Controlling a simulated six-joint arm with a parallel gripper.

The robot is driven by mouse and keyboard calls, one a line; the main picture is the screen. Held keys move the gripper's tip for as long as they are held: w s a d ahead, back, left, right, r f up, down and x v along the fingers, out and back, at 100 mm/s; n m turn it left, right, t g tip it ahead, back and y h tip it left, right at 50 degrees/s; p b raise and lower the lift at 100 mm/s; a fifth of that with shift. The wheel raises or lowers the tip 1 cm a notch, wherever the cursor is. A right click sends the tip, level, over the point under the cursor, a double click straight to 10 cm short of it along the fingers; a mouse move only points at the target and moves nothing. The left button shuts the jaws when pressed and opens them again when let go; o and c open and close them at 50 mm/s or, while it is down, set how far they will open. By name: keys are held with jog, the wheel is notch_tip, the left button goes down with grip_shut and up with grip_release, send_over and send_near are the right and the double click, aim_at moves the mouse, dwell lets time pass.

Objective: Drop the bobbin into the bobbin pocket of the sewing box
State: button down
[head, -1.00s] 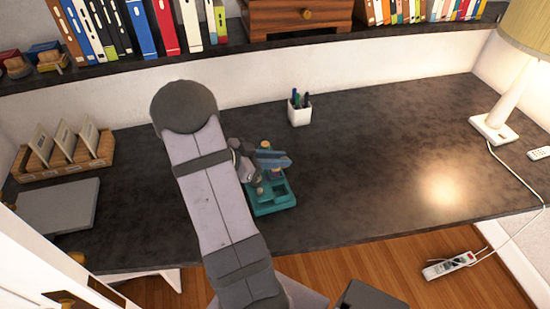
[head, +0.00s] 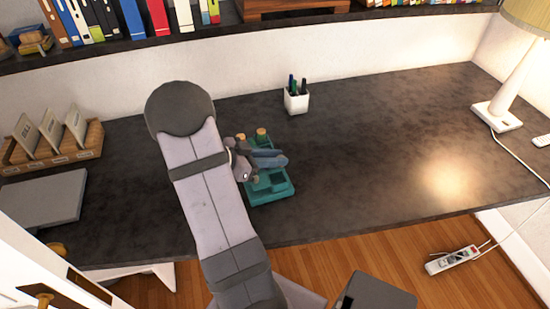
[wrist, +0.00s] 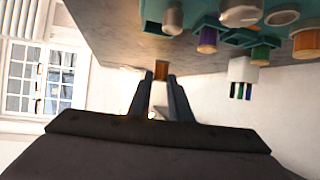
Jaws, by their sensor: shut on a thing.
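The teal sewing box (head: 284,194) sits on the dark desk, partly hidden behind my arm and gripper in the head view. Its front part shows open recesses. In the wrist view its teal edge (wrist: 200,20) shows at the top right, upside down, with several spools in it. My gripper (head: 284,161) is over the box in the head view. In the wrist view my gripper (wrist: 160,78) is shut on the small orange-brown bobbin (wrist: 161,69) at its fingertips. The bobbin is apart from the box there. I cannot make out the bobbin in the head view.
Thread spools (head: 262,135) stand at the box's back, close to my gripper. A white pen cup (head: 296,102) stands behind the box. A card tray (head: 88,148) and grey slab (head: 45,200) lie left. A lamp (head: 497,115) stands far right. The desk's middle right is clear.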

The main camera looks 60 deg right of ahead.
jog(key=c, duration=1.5)
grip_release()
jog(key=shift+c, duration=0.2)
jog(key=shift+b+v, duration=0.5)
jog(key=shift+v, duration=3.2)
